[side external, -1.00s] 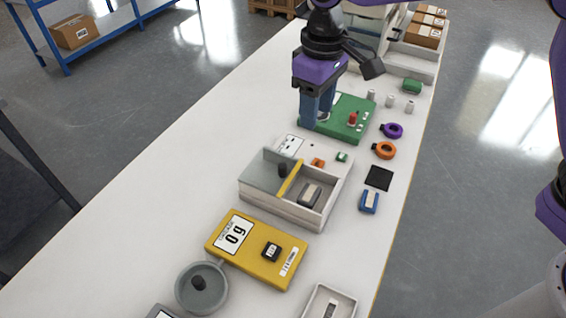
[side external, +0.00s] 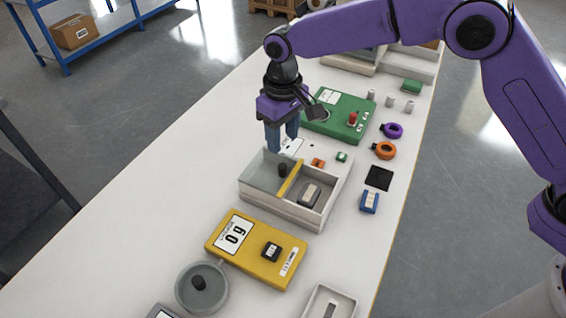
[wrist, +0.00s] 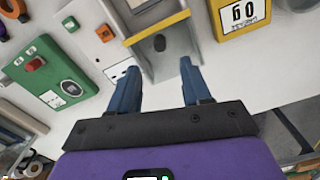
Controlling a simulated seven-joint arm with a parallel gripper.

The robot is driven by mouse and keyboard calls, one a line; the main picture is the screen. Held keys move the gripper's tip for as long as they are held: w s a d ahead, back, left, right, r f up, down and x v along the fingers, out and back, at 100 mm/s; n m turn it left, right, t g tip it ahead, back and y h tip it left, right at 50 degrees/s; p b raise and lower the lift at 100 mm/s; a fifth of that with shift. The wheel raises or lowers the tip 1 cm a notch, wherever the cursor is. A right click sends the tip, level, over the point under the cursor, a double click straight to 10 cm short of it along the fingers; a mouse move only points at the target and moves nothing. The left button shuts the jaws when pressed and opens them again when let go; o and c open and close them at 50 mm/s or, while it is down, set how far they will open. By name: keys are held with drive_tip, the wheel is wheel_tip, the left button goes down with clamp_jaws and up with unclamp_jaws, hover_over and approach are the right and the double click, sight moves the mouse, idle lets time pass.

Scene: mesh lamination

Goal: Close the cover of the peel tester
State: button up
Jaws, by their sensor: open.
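The peel tester is a white box-shaped device (side external: 327,213) in the middle of the table. Its grey cover (side external: 262,174), with a yellow edge strip (side external: 290,178) and a dark knob (side external: 283,170), lies over the left part. The right part is uncovered and shows a dark block with a pale top (side external: 309,194) inside. My gripper (side external: 282,143) is open and empty, above the tester's back left end. In the wrist view the knob (wrist: 160,43) shows just beyond and between my fingertips (wrist: 159,66), apart from both.
A green device (side external: 340,113) with a red knob stands behind the tester. A yellow scale (side external: 255,250) reading 0 g stands in front. Purple (side external: 392,130) and orange (side external: 384,150) rings, a black square (side external: 379,178) and a blue piece (side external: 369,201) lie at right. The table's left side is clear.

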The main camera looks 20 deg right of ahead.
sight(283, 166)
wheel_tip(283, 166, down, 10)
drive_tip(key=shift+r, duration=0.25)
clamp_jaws()
